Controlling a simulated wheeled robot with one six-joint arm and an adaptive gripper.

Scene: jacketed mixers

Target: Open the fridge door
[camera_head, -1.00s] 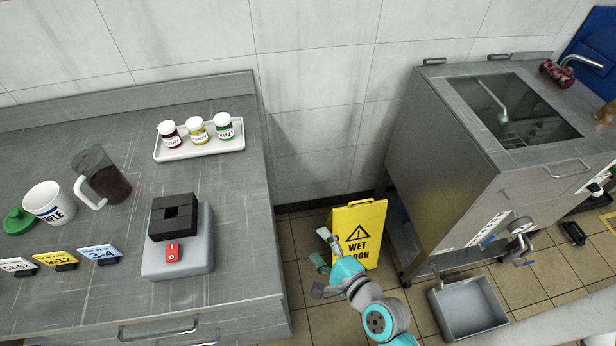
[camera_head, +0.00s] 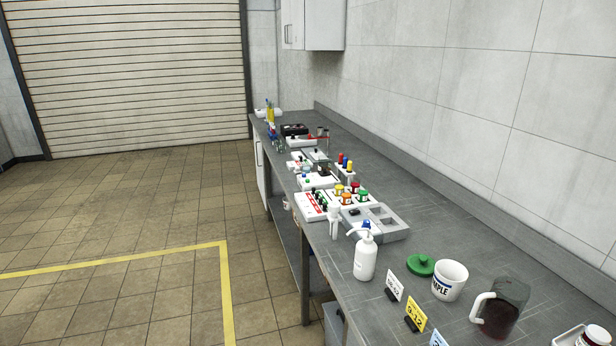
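No fridge or fridge door can be made out in the current head view. Under the counter's far end there is a white panel (camera_head: 259,167), but I cannot tell what it belongs to. My gripper and arm are outside this view, so whether the gripper is open or shut does not show.
A long grey counter (camera_head: 440,215) runs along the right wall, bearing a white bottle (camera_head: 365,257), a sample cup (camera_head: 449,281), a dark jug (camera_head: 504,308) and several small kits. Tiled floor (camera_head: 120,210) at left is clear, with yellow line marking (camera_head: 228,300). A roller shutter (camera_head: 130,75) closes the back.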

